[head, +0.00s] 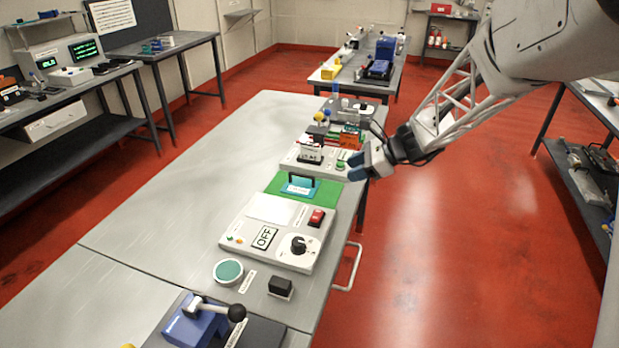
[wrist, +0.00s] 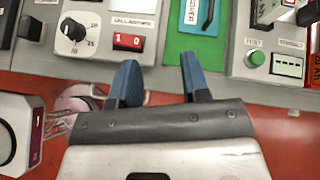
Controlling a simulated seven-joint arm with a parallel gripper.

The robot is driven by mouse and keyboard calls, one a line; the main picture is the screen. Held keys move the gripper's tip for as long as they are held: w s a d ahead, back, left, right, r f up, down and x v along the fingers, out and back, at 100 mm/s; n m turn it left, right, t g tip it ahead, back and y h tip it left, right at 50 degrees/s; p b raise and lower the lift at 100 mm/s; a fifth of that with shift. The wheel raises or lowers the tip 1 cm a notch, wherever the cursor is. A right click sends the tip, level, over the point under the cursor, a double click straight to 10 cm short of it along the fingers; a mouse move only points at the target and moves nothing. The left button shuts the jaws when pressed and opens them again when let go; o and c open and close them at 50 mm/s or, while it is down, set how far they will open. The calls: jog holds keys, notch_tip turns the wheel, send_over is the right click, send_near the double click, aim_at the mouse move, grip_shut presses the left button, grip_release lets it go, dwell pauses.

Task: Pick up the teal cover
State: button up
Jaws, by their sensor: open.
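The teal cover (head: 300,189) lies on a green mat (head: 327,196) on the long grey table, with a dark handle standing up from it. In the wrist view the teal cover (wrist: 193,16) shows at the top, partly cut off by the frame edge, with its dark handle at its right side. My gripper (head: 362,168) is above the table's right edge, behind and to the right of the cover, apart from it. In the wrist view its two blue fingers (wrist: 158,75) are spread with nothing between them.
A white panel (head: 242,251) with a black knob, red switch and OFF label stands in front of the mat. Behind the mat is another panel (head: 331,170) with a green button and several parts. The table's left side (head: 180,200) is clear.

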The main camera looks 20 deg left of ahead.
aim_at(300, 182)
jog(key=w+a+f+m+y, duration=0.1)
jog(key=w+a+f, duration=0.1)
jog(key=a+f, duration=0.1)
jog(key=w+a+f+m+y, duration=0.1)
jog(key=w+a+f+m, duration=0.1)
jog(key=w+a+f, duration=0.1)
jog(key=w+a+f+m, duration=0.2)
jog(key=w+a, duration=0.1)
jog(key=shift+w+a+f+y, duration=0.2)
jog(key=shift+a+f+y, duration=0.15)
jog(key=shift+f+y, duration=0.05)
jog(key=shift+x, duration=1.3)
jog(key=shift+x, duration=2.55)
jog(key=shift+w+a, duration=0.1)
grip_shut()
